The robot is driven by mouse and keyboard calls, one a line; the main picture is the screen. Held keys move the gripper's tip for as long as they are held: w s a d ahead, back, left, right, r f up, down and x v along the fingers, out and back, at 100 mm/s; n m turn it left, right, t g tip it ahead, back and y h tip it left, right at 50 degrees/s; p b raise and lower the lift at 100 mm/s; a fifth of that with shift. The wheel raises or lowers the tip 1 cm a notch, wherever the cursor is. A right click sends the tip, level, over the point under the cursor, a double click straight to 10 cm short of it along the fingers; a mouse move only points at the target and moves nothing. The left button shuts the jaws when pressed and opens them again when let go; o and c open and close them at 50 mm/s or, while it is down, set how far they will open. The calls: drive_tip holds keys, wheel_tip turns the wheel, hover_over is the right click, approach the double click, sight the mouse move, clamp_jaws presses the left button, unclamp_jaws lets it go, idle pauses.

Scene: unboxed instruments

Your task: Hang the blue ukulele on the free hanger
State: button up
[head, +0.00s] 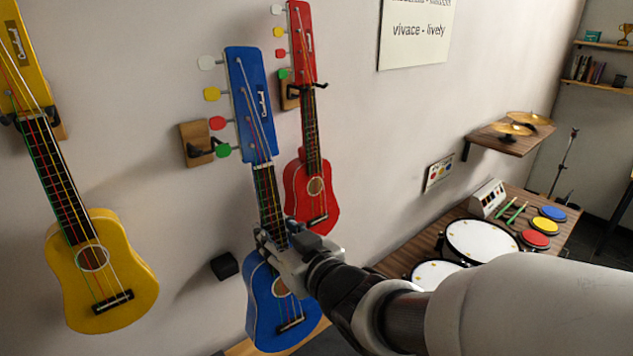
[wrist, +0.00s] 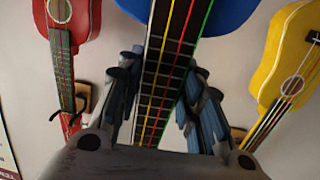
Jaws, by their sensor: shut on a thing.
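The blue ukulele (head: 283,311) is upright with its head up, in front of the wall. My gripper (head: 283,237) is shut on its neck, just above the body. In the wrist view the fretted neck (wrist: 163,75) of the blue ukulele runs between the fingers of my gripper (wrist: 160,95). A hanger with a wooden block (head: 196,143) is on the wall, just left of the blue ukulele's head. Its visible prong holds nothing. The ukulele's head (head: 250,105) appears in front and to the right of this hanger; the gap in depth is hard to tell.
A yellow ukulele (head: 130,275) hangs at the left, and a red ukulele (head: 325,205) hangs close behind on the right. A small black block (head: 224,266) is on the wall below the hanger. Drums (head: 480,240) stand on a wooden table at the right.

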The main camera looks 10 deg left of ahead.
drive_tip(key=shift+n+g+y, duration=0.3)
drive_tip(key=shift+n+y, duration=0.2)
drive_tip(key=shift+y, duration=0.3)
drive_tip(key=s+a+r, duration=0.2)
drive_tip(key=shift+s+a, duration=0.2)
drive_tip(key=shift+a, duration=0.1)
drive_tip(key=shift+w+a+r, duration=0.1)
drive_tip(key=shift+a, duration=0.05)
drive_tip(key=p+x, duration=0.1)
drive_tip(key=x, duration=1.3)
drive_tip(key=shift+w+a+f, duration=0.25)
drive_tip(key=shift+f, duration=0.2)
drive_tip(key=shift+w+a, duration=0.2)
drive_tip(key=shift+a, duration=0.1)
drive_tip(key=shift+f+b, duration=0.2)
drive_tip(key=shift+b, duration=0.55)
idle(0.4)
drive_tip(key=o, duration=1.1)
drive_tip(key=shift+f, duration=0.1)
